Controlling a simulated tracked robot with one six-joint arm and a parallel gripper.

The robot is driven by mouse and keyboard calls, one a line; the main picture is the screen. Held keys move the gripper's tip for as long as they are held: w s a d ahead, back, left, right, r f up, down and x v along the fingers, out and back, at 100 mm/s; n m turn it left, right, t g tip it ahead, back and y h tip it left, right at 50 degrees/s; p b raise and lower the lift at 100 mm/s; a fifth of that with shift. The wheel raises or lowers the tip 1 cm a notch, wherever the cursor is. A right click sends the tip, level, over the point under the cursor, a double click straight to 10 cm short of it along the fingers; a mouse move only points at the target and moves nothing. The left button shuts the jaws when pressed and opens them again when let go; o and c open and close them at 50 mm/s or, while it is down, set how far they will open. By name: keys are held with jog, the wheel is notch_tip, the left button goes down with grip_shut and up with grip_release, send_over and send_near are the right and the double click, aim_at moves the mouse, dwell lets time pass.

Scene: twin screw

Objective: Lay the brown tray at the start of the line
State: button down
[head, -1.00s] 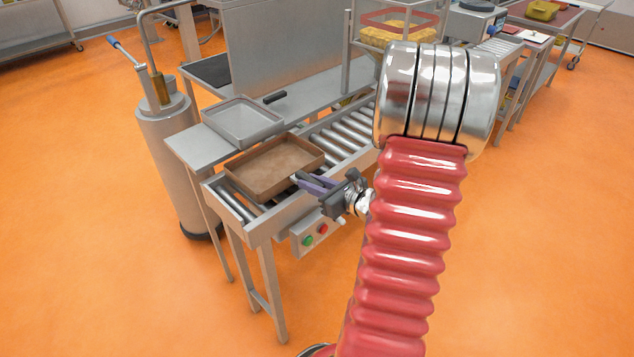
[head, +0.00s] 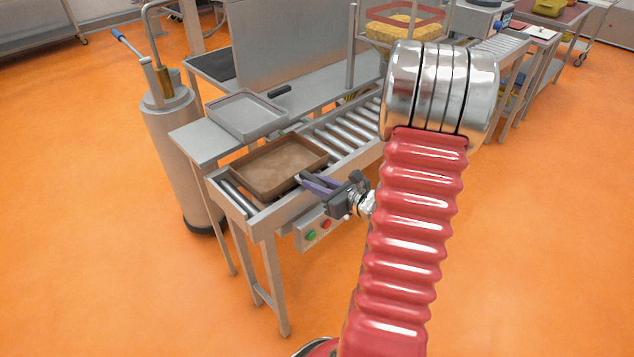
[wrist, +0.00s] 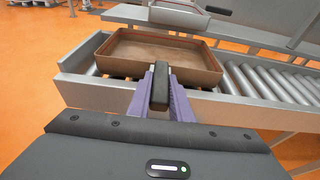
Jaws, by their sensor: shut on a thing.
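The brown tray (head: 280,166) is a shallow rectangular tray at the near end of the roller conveyor (head: 340,135). It sits on or just above the rollers; I cannot tell whether it touches them. My gripper (head: 312,182) is shut on the tray's near right rim, reaching in from the right over the conveyor's side rail. In the wrist view the purple fingers (wrist: 160,92) meet the near wall of the tray (wrist: 165,52), which looks empty and roughly level. The fingers hide a small part of that wall.
A grey tray (head: 246,115) rests on the side shelf left of the conveyor. A control box with green and red buttons (head: 318,232) hangs on the near side. A steel cylinder with a pump handle (head: 178,140) stands at the left. Rollers beyond the tray are clear.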

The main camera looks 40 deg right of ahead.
jog(key=shift+f, duration=0.25)
dwell(0.5)
jog(key=c, duration=1.5)
grip_release()
jog(key=shift+c, duration=0.2)
jog(key=v, duration=1.3)
jog(key=shift+s, duration=0.4)
